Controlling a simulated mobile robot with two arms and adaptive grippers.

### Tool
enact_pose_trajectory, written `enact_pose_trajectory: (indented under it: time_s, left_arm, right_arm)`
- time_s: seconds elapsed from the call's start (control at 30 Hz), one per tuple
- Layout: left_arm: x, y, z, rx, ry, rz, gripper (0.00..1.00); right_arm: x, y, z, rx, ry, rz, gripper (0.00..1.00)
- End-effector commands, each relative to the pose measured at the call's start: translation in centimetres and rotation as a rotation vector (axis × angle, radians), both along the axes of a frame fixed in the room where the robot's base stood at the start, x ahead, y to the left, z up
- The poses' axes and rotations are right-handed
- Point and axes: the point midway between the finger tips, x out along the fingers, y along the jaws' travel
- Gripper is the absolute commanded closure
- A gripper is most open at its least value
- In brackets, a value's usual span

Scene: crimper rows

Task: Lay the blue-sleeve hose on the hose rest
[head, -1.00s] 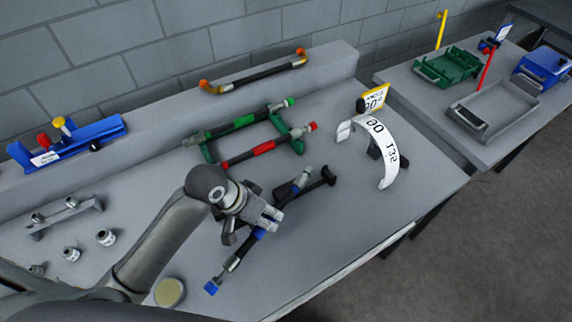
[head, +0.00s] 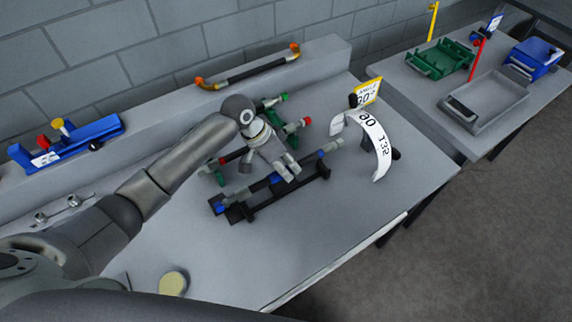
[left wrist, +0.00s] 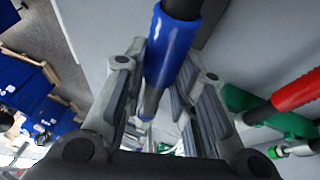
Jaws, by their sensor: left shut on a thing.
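My left gripper (head: 284,174) is shut on the blue-sleeve hose, around its blue sleeve (head: 275,179). In the left wrist view the blue sleeve (left wrist: 168,50) lies between my left fingers (left wrist: 158,98). My right gripper is not in view.
Behind the hose, a green rest (head: 291,139) holds a red-sleeve hose, partly hidden by my arm. An orange-ended hose (head: 255,70) lies on the back ledge. A white curved sign (head: 380,150) stands to the right. The table's front right is clear.

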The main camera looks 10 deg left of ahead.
Motion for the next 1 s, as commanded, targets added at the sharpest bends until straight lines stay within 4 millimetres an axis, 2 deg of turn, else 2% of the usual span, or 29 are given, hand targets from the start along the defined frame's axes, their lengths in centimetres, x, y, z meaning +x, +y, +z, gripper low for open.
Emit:
enact_pose_trajectory:
  time_s: [0.23, 0.4, 1.0]
  left_arm:
    - [0.0, 0.0, 0.3, -0.002, -0.002, 0.001, 1.00]
    - [-0.1, 0.1, 0.5, -0.002, 0.001, 0.002, 1.00]
    - [-0.1, 0.0, -5.4, -0.002, 0.000, 0.001, 1.00]
  right_arm:
    - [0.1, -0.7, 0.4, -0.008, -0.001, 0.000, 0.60]
    - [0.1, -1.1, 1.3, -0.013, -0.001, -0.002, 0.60]
    - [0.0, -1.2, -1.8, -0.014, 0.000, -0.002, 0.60]
